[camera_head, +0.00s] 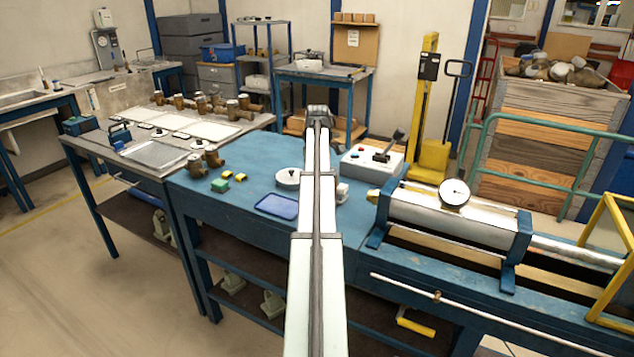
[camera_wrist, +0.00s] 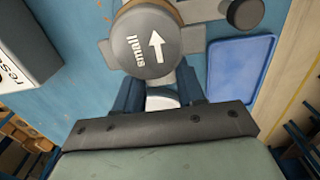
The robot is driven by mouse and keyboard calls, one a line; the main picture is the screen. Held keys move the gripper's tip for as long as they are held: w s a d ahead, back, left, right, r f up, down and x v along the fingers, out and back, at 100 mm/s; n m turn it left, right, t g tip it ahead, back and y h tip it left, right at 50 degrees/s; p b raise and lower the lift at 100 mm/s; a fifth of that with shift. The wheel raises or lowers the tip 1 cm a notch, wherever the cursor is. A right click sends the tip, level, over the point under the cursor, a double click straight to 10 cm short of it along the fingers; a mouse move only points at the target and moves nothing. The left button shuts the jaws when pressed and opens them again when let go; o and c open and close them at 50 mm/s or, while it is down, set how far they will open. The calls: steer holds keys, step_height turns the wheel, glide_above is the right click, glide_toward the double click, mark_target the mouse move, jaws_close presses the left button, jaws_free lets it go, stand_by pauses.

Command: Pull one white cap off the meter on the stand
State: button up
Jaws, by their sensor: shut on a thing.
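The meter (camera_wrist: 152,42) shows in the wrist view as a round grey top marked "small" with an arrow. It sits on a grey stand (camera_wrist: 195,40), with some brass at its upper edge. My gripper (camera_wrist: 162,93) is right below the meter in that view, its blue fingers shut on a white cap (camera_wrist: 162,103). The fingers and the palm hide part of the cap. I cannot tell if the cap still touches the meter. In the head view my arm covers the meter and gripper. A small white piece (camera_head: 342,192) shows right of the arm, its identity unclear.
A blue tray (camera_wrist: 240,75) lies beside the stand; it also shows in the head view (camera_head: 277,206). A white control box (camera_head: 372,160) stands right of my arm. A white disc (camera_head: 288,178) and brass fittings (camera_head: 196,166) are left. A steel cylinder with a gauge (camera_head: 455,192) is right.

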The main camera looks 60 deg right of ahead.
steer(key=shift+r, duration=1.6)
steer(key=shift+r, duration=2.2)
steer(key=shift+w, duration=0.1)
